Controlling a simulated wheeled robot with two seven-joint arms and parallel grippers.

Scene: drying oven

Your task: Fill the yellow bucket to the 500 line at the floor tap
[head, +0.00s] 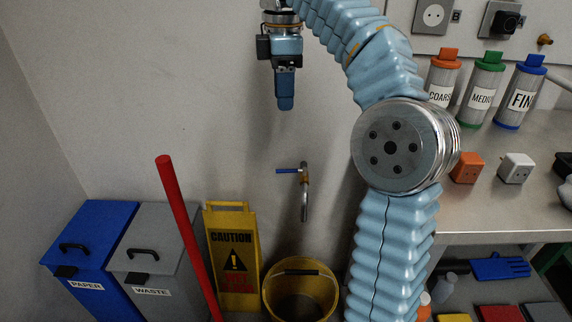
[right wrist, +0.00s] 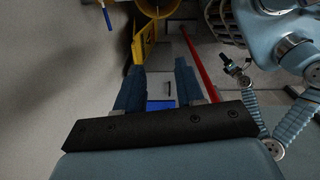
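The yellow bucket (head: 326,296) stands on the floor below the tap, its grip across the top; its inside is dark and I cannot make out water or a 500 line. The metal floor tap (head: 304,205) comes out of the wall, with a blue lever (head: 288,171) pointing left. The lever (right wrist: 107,18) and part of the bucket (right wrist: 158,5) show in the right wrist view. My right gripper (head: 285,103) points down, above the tap and apart from it. Its fingers (right wrist: 158,80) are apart and empty. My left gripper (right wrist: 234,68) appears small in the right wrist view, its fingers unclear.
A yellow caution sign (head: 231,255) stands left of the bucket. At right, a metal bench (head: 490,215) holds labelled canisters and small blocks. Wall space around the tap is clear.

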